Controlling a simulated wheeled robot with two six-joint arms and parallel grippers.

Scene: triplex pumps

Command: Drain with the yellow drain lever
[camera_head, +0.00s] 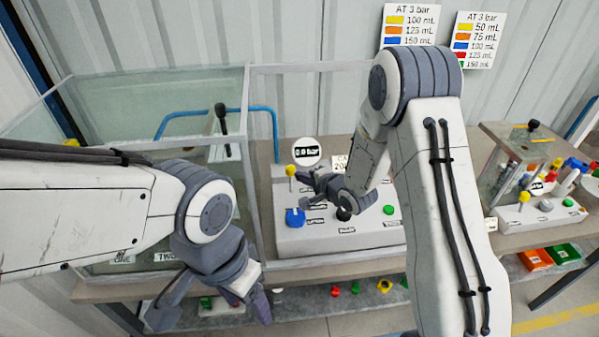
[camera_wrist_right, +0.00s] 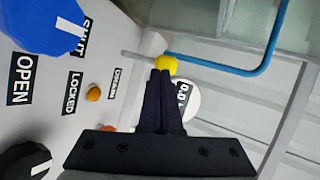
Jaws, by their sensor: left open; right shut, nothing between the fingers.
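The yellow drain lever (camera_head: 291,171) stands on the left back part of the grey control panel (camera_head: 310,241). In the right wrist view its yellow ball knob (camera_wrist_right: 166,65) is just beyond my fingertips, on a thin grey rod. My right gripper (camera_head: 308,182) is shut and empty beside the lever. In the wrist view its fingertips (camera_wrist_right: 161,75) overlap the knob's lower edge; I cannot tell whether they touch it. A DRAIN label (camera_wrist_right: 115,84) lies on the panel near the rod. My left gripper (camera_head: 212,308) is open and empty in front of the tank bench.
A blue knob (camera_head: 295,218) with OPEN and SHUT labels, a black knob (camera_head: 344,214) and a green button (camera_head: 389,210) are on the panel. A round gauge (camera_head: 306,151) reading 0.0 bar stands behind the lever. A glass tank (camera_head: 95,90) with a blue pipe (camera_head: 276,135) is at left.

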